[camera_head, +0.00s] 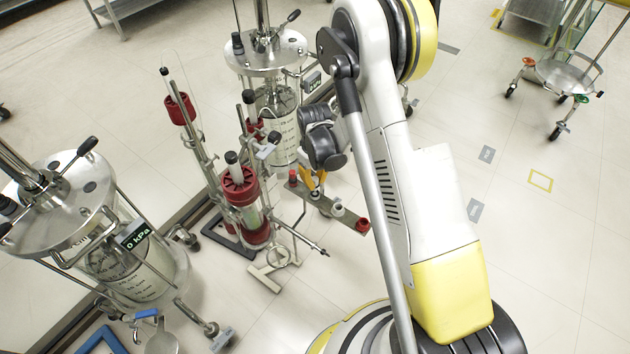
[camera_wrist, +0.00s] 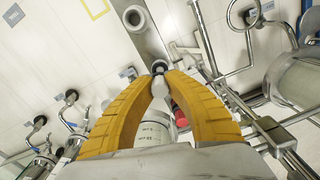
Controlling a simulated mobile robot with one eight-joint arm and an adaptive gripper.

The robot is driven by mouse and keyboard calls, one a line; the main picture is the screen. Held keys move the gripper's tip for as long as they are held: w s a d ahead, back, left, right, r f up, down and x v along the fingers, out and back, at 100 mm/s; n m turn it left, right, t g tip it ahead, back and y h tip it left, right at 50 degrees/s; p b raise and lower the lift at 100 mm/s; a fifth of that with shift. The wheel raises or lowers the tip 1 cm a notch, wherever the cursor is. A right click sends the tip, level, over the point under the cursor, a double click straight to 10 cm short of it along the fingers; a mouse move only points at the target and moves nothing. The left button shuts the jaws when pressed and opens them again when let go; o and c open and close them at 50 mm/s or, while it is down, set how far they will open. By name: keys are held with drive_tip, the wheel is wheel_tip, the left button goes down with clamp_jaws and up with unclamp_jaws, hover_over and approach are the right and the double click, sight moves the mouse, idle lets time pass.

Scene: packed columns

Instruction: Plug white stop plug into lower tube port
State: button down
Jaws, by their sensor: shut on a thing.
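My gripper (camera_wrist: 159,76) has yellow fingers with their tips closed together in the wrist view. A small pale piece with a dark ring, apparently the white stop plug (camera_wrist: 158,67), sits between the tips. In the head view my gripper (camera_head: 317,188) is over the far end of a narrow metal strip, and the plug cannot be made out there. The red-capped glass tube column (camera_head: 250,210) stands left of my gripper, apart from it. I cannot clearly pick out its lower port in either view.
The metal strip (camera_head: 325,205) carries a white fitting (camera_head: 338,210) and a red cap (camera_head: 362,225). Steel columns stand at the back (camera_head: 280,110) and left (camera_head: 135,270). Clamp rods surround the tube column. Open floor (camera_head: 520,220) lies to the right, with a wheeled stand (camera_head: 565,75) beyond.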

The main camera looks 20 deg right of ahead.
sight(315, 178)
drive_tip(key=shift+f, duration=1.65)
drive_tip(key=c, duration=1.4)
unclamp_jaws()
drive_tip(key=shift+r, duration=0.1)
wheel_tip(315, 178, up, 12)
drive_tip(key=shift+f, duration=0.1)
drive_tip(key=shift+w, duration=0.1)
